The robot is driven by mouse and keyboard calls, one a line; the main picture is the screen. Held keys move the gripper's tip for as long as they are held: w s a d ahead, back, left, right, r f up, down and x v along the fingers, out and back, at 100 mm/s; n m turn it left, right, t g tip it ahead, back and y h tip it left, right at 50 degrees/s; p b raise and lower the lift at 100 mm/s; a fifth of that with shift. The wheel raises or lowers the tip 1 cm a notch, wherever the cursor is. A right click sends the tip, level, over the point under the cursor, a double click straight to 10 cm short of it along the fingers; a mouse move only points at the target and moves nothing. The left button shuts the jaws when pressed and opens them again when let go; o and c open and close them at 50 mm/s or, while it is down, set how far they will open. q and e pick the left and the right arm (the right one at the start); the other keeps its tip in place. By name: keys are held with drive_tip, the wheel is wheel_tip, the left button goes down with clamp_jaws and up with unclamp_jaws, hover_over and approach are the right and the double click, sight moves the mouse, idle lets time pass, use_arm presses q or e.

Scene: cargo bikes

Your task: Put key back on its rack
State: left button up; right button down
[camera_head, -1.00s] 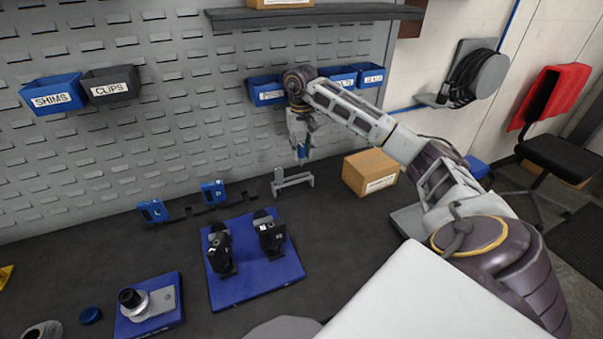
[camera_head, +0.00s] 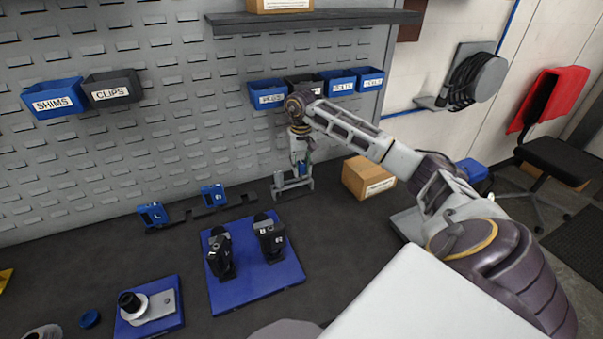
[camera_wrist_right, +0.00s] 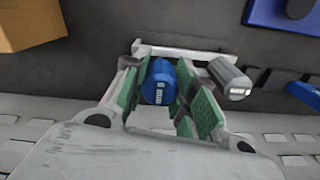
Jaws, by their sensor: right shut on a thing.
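My right gripper (camera_head: 294,178) is low over the bench near the pegboard. In the right wrist view its green-padded fingers (camera_wrist_right: 166,98) are shut on a blue, round-ended key (camera_wrist_right: 159,82) with a small white label. The fingers hide the key's lower part. The pale grey rack (camera_head: 304,187) stands on the bench right at the gripper; its bar (camera_wrist_right: 190,51) lies just past the key in the wrist view. A silver labelled cylinder (camera_wrist_right: 231,78) is beside the right-hand finger, at the rack. I cannot tell whether the key touches the rack. My left gripper is out of view.
A cardboard box (camera_head: 369,177) stands right of the rack. A dark rail with blue blocks (camera_head: 213,195) is to the left. A blue plate (camera_head: 262,290) with black devices lies in front. Labelled bins (camera_head: 267,94) hang above on the pegboard.

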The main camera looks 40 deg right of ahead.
sight(302, 174)
wheel_tip(302, 174, down, 2)
drive_tip(key=shift+f, duration=0.55)
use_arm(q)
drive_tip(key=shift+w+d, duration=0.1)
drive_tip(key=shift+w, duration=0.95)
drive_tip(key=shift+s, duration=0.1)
use_arm(e)
drive_tip(key=shift+f, duration=0.15)
